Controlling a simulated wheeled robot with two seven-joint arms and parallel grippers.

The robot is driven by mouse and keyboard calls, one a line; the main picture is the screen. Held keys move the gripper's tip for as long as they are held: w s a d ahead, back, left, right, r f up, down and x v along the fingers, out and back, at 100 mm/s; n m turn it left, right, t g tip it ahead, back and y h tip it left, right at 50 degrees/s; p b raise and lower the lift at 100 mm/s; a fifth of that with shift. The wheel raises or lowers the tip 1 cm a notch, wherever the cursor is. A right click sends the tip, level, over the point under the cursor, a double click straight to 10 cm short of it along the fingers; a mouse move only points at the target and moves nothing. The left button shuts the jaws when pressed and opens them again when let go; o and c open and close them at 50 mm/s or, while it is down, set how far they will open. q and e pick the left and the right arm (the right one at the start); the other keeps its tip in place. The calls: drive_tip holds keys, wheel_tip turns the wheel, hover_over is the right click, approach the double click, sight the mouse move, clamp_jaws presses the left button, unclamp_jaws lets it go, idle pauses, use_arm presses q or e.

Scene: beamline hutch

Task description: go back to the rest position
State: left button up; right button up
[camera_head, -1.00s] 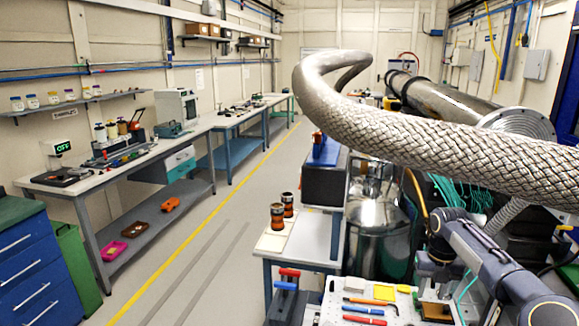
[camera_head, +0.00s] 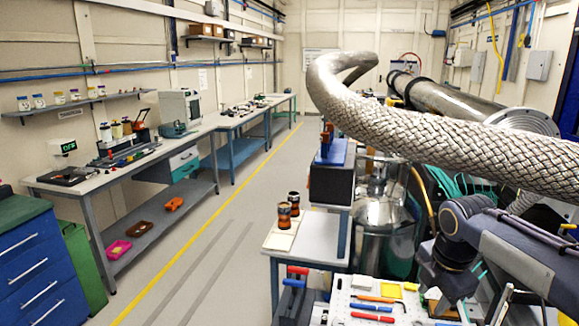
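My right arm comes in from the right edge, over the white pegboard-like work surface (camera_head: 345,300) at the bottom right. Its dark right gripper (camera_head: 440,297) points down over the right part of that surface. The fingertips are small and dark against the clutter, so I cannot tell whether they are open or shut, or whether they hold anything. My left gripper and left arm are not in view.
A thick braided hose (camera_head: 420,135) arches above my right arm. The grey floor (camera_head: 215,250) at centre left is clear.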

drive_tip(key=s+a+f+m+t+y, duration=0.1)
drive_tip(key=s+a+f+m, duration=0.1)
drive_tip(key=s+m, duration=0.5)
drive_tip(key=s+a+f+m+t+y, duration=0.1)
drive_tip(key=s+a+f+m, duration=0.1)
drive_tip(key=s+m, duration=0.6)
drive_tip(key=s+a+f+m+t+y, duration=0.1)
drive_tip(key=s+a+m, duration=0.3)
drive_tip(key=s+m, duration=0.4)
drive_tip(key=shift+s+f+y, duration=0.5)
drive_tip(key=shift+s+f, duration=0.2)
drive_tip(key=shift+f, duration=0.05)
